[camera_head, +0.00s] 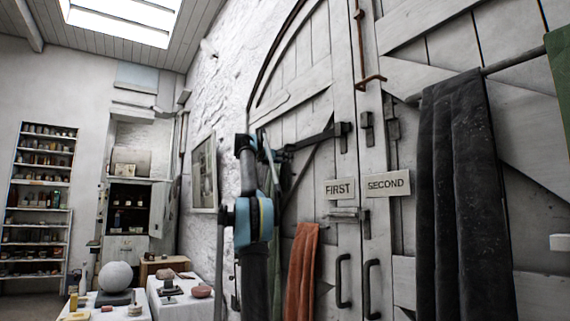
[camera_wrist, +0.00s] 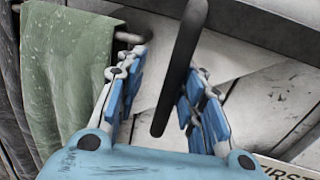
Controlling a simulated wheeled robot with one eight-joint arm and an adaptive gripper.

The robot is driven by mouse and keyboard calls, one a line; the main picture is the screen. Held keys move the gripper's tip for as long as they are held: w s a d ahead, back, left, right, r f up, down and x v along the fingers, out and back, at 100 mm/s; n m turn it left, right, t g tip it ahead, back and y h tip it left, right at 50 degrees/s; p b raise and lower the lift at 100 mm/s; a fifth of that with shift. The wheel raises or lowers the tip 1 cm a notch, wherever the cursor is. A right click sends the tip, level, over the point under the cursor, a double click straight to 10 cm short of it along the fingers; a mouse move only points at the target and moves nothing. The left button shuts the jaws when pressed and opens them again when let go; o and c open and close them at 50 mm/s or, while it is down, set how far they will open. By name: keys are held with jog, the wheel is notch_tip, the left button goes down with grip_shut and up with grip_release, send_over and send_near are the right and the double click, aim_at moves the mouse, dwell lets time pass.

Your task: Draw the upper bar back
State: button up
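A pair of pale plank doors carries signs reading FIRST (camera_head: 339,190) and SECOND (camera_head: 388,184). In the wrist view a dark rounded bar (camera_wrist: 180,60) stands between the fingers of my gripper (camera_wrist: 166,66). The fingers are apart, with a clear gap on the left side; contact on the right cannot be told. Below the FIRST sign sits a lighter metal bolt (camera_head: 346,215). My arm hides part of the left door.
A rusty upright rod (camera_head: 360,40) with a bent end is above the signs. Black cloth (camera_head: 460,190) hangs on a rail at right, orange cloth (camera_head: 302,265) at lower left, green cloth (camera_wrist: 65,80) beside my gripper. Two door handles (camera_head: 344,280) are low. Covered tables (camera_head: 110,313) stand left.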

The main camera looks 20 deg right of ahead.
jog(key=shift+s+d, duration=0.1)
jog(key=shift+s, duration=0.05)
jog(key=v, duration=1.2)
dwell(0.4)
